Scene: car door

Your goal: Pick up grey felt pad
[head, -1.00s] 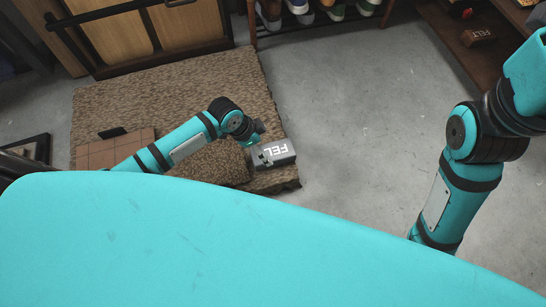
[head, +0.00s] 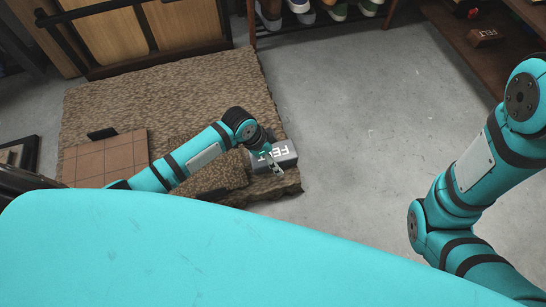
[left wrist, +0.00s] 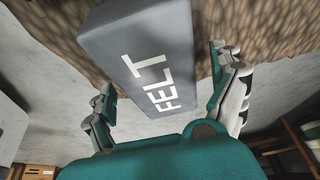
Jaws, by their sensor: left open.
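The grey felt pad (head: 284,154) is a grey block with white "FELT" lettering. It lies on the right edge of the brown textured mat in the head view. In the left wrist view the pad (left wrist: 150,62) fills the upper middle, its lettered face towards the camera. My left gripper (head: 272,168) is at the pad's near left side in the head view. In the left wrist view its fingers (left wrist: 165,85) are open, one on each side of the pad's near end, with no clear grip on it. My right arm shows at the right, but its gripper is out of view.
The brown mat (head: 190,88) carries a tiled brown board (head: 108,158) at its left. A wooden cabinet (head: 135,35) and a shoe rack (head: 320,12) stand behind. A dark shelf (head: 515,55) with a brown block (head: 486,36) is at upper right. The grey floor (head: 370,100) is clear.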

